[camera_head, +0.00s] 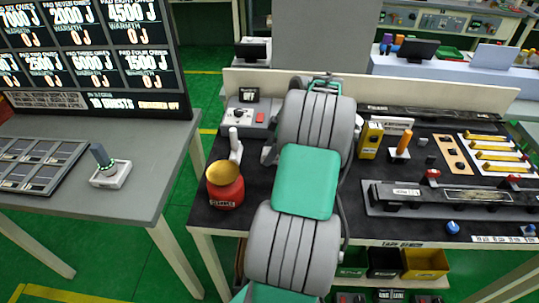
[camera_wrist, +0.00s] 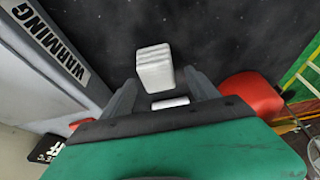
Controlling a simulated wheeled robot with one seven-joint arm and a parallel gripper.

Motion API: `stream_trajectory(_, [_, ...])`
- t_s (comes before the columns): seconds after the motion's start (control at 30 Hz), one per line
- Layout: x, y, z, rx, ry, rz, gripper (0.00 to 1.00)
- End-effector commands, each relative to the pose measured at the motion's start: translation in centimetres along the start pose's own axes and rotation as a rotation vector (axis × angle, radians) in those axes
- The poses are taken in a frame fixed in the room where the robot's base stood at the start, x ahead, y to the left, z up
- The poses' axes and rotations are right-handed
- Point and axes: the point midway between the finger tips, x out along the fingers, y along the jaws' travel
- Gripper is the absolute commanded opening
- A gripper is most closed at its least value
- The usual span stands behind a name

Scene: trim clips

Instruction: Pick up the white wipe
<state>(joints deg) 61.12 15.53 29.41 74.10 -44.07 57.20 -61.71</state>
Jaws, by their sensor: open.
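In the wrist view a white, layered block, which looks like the folded white wipe (camera_wrist: 154,68), is on the dark mat ahead of my gripper (camera_wrist: 162,90). The grey fingers stand apart, one on each side of the line to it, and nothing is held between them. A smaller white patch (camera_wrist: 170,102) shows between the fingers, close to the palm; I cannot tell what it is. In the head view my arm covers my gripper, and a white upright piece (camera_head: 235,146) stands left of the arm; I cannot tell if it is the same thing.
A grey box with a warming label (camera_wrist: 50,55) is on the left in the wrist view, and a red container (camera_wrist: 250,92) is close on the right. In the head view the red pot (camera_head: 226,192) stands at the bench's left edge. A yellow block (camera_head: 370,140) is right of my arm.

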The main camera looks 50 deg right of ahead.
Motion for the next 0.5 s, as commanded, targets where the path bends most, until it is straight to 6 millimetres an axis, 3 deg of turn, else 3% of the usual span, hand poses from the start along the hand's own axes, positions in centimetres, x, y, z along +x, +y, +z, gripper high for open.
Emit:
stream_trajectory(0.1, [1.44,0.05,-0.06,0.0,0.0,0.001,0.69])
stream_trajectory(0.33, [1.66,0.11,0.1,0.002,0.0,0.003,0.69])
stream_trajectory(0.5, [1.63,0.11,0.14,0.003,0.0,0.003,0.55])
